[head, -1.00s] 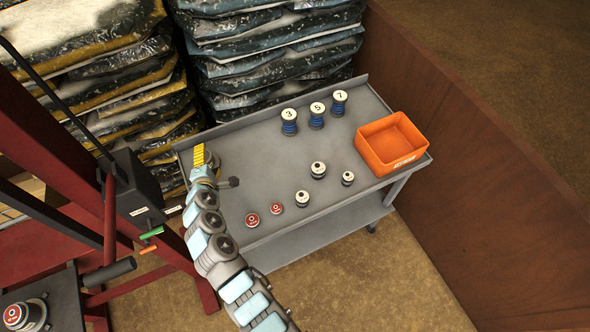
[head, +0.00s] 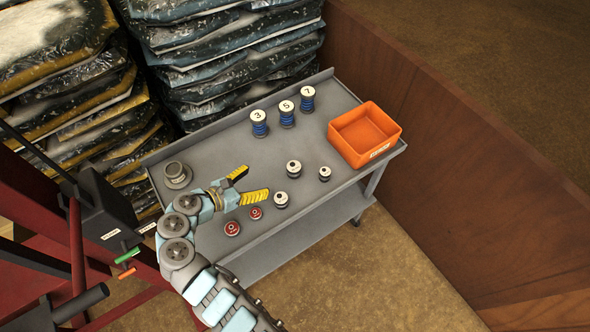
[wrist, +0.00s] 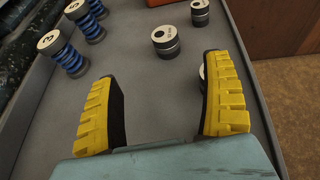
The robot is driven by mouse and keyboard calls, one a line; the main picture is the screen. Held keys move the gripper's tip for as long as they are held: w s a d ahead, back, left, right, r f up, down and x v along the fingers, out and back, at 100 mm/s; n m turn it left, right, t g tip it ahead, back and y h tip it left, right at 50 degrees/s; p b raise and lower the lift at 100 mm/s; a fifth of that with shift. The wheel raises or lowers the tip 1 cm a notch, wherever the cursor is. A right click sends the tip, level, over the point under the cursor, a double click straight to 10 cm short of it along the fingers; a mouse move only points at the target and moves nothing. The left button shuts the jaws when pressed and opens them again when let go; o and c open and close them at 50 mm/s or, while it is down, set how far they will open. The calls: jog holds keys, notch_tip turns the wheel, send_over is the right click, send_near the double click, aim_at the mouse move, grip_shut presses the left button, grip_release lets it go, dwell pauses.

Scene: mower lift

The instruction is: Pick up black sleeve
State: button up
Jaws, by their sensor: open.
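Three short dark cylinders with pale tops stand on the grey bench: a rear one (head: 293,169), a front one (head: 281,200) and a smaller right one (head: 324,174). I cannot tell which of them is the black sleeve. My gripper (head: 256,182) is open and empty, its yellow fingers pointing right toward the rear and front cylinders. In the wrist view, the rear cylinder (wrist: 166,42) shows ahead of the gap between the fingers (wrist: 162,80). The right finger hides most of the front cylinder. The small cylinder (wrist: 200,13) stands farther off.
Blue springs numbered 3 (head: 259,124), 5 (head: 287,113) and 7 (head: 307,99) stand behind. An orange bin (head: 334,142) sits at the bench's right end. Two red-topped parts (head: 232,229) lie in front of my gripper. A grey flanged part (head: 177,175) stands left.

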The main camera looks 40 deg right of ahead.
send_near(292, 168)
jog(key=x, duration=0.3)
jog(key=w+x, duration=0.1)
jog(key=x, duration=0.1)
jog(key=shift+d+r+b, duration=0.15)
jog(key=shift+d+b, duration=0.2)
jog(key=shift+b, duration=0.05)
jog(key=shift+s+d+f+b, duration=0.1)
jog(key=shift+s+d+f, duration=0.1)
jog(key=shift+d+f, duration=0.35)
jog(key=shift+s+d+f+b, duration=0.1)
jog(key=shift+s+d+f, duration=0.15)
jog(key=shift+d, duration=0.55)
jog(key=shift+s+d+f+b, duration=0.15)
jog(key=shift+d+f, duration=0.25)
jog(key=shift+d, duration=0.25)
jog(key=shift+w+d+f, duration=0.1)
jog(key=shift+d, duration=0.35)
jog(key=c, duration=1.4)
